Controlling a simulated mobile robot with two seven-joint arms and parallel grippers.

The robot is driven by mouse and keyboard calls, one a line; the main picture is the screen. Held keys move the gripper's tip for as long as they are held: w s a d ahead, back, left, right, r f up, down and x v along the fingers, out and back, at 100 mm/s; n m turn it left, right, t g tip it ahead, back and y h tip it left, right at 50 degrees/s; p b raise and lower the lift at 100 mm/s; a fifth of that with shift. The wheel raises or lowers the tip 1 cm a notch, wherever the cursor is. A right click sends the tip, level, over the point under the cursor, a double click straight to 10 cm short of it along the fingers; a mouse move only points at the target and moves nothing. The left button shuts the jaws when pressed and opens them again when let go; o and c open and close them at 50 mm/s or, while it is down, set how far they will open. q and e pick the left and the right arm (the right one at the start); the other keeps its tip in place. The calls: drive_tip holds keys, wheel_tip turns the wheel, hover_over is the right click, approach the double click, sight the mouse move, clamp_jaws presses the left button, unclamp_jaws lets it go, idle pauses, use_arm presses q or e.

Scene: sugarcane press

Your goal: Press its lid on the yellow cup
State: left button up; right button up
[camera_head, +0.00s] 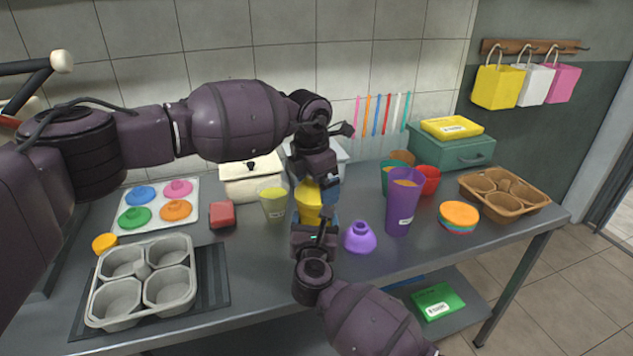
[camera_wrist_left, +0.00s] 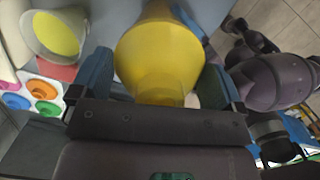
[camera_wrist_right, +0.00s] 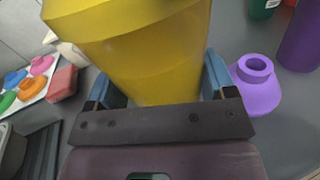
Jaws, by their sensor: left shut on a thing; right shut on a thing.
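The yellow cup (camera_head: 308,212) is upright near the middle of the table, partly hidden by both grippers. My right gripper (camera_head: 316,228) is shut on the cup's side; the cup's yellow wall (camera_wrist_right: 150,70) fills the space between its fingers in the right wrist view. My left gripper (camera_head: 326,180) is above the cup and shut on the yellow lid. In the left wrist view the lid (camera_wrist_left: 160,55) is a wide yellow dome, its narrower neck between the fingers (camera_wrist_left: 160,95). Lid and cup look in line, but I cannot tell whether the lid is fully seated.
A purple lid (camera_head: 360,238) and a tall purple cup (camera_head: 402,205) stand close on the right. A clear cup with yellow contents (camera_head: 272,203) and a red block (camera_head: 222,215) are on the left. A grey moulded tray (camera_head: 140,283) is at front left. Stacked discs (camera_head: 458,217) lie further right.

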use_arm(q)
drive_tip(key=o, duration=0.5)
drive_tip(key=shift+f, duration=0.1)
drive_tip(key=r, duration=0.8)
drive_tip(key=a+r, duration=0.1)
drive_tip(key=r, duration=0.3)
drive_tip(key=shift+s, duration=0.4)
use_arm(e)
drive_tip(key=o, duration=1.2)
drive_tip(key=shift+o, duration=0.2)
